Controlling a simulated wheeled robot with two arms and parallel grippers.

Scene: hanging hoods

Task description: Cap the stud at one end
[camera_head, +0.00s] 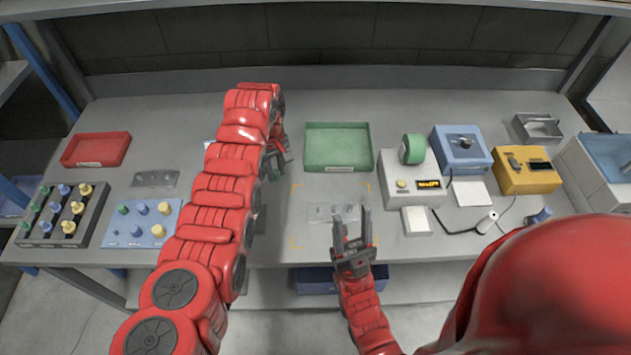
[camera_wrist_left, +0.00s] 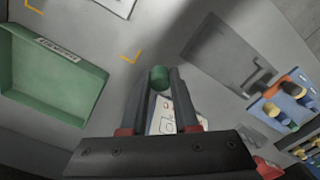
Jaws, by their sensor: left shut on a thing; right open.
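My left gripper (camera_head: 282,158) is over the bench left of the green tray, partly hidden by my own arm in the head view. In the left wrist view, its fingers (camera_wrist_left: 160,86) are shut on a small green cap (camera_wrist_left: 159,76). My right gripper (camera_head: 352,217) is open and empty, fingers pointing away over the front of the bench. A pale, clear-looking part (camera_head: 321,212) lies just left of it, within yellow corner marks; I cannot make out a stud on it. More caps in green, blue and yellow stand on a blue board (camera_head: 116,236).
A dark rack (camera_head: 45,234) of caps, a red tray (camera_head: 96,149) and a grey plate (camera_head: 155,179) are at the left. The green tray (camera_head: 338,167) is at the back. Boxed devices (camera_head: 462,149) and a cable stand at the right.

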